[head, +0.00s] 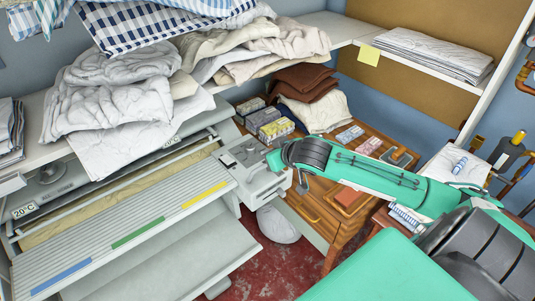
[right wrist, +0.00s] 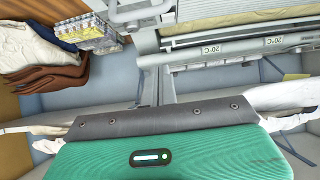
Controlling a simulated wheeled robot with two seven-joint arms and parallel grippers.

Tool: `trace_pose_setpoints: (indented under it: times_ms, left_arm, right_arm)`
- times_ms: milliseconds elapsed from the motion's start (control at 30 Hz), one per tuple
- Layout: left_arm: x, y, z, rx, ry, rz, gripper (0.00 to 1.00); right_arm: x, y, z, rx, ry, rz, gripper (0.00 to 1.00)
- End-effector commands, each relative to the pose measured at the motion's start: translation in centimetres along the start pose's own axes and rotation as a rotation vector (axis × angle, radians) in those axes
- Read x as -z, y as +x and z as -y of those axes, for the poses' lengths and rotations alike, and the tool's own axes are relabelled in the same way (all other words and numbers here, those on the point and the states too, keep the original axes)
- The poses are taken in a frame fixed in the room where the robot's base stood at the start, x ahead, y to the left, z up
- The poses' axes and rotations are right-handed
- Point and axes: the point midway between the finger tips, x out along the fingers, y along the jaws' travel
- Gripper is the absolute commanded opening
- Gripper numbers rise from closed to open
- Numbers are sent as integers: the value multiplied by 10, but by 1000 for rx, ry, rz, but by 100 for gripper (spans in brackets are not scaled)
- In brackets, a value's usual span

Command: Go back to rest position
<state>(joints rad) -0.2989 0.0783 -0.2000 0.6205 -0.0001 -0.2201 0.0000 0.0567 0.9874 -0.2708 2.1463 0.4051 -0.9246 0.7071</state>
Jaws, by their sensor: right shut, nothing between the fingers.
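My right arm comes in from the right of the head view. Its right gripper (head: 262,163) is at the end of the green arm, in front of the grey end of the rotary ironer (head: 130,235). The fingers are small and hard to make out there; the gripper is shut and holds nothing. In the right wrist view the ironer (right wrist: 235,45) shows at the top, and a green casing of mine fills the bottom. My left gripper is in neither view.
Crumpled white linen (head: 110,95) lies on the shelf above the ironer. A wooden cabinet (head: 318,212) stands beneath my right arm, with small boxes (head: 268,122) and folded brown cloth (head: 303,80) behind. A white bundle (head: 277,224) lies on the red floor (head: 268,272).

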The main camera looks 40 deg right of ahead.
Motion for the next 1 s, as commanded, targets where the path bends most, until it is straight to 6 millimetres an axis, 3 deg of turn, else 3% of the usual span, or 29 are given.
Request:
trace_pose_setpoints:
  times_ms: [333,467,567,733,1000]
  left_arm:
    - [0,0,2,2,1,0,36]
    - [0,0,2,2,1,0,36]
    - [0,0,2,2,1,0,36]
    - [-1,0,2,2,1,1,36]
    - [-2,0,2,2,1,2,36]
  right_arm:
    - [0,0,0,0,0,0,0]
    - [-12,0,9,6,-4,18,0]
    - [-39,-1,27,13,-19,59,0]
    - [-103,-15,70,24,-56,169,0]
    - [-192,-62,122,27,-93,367,0]
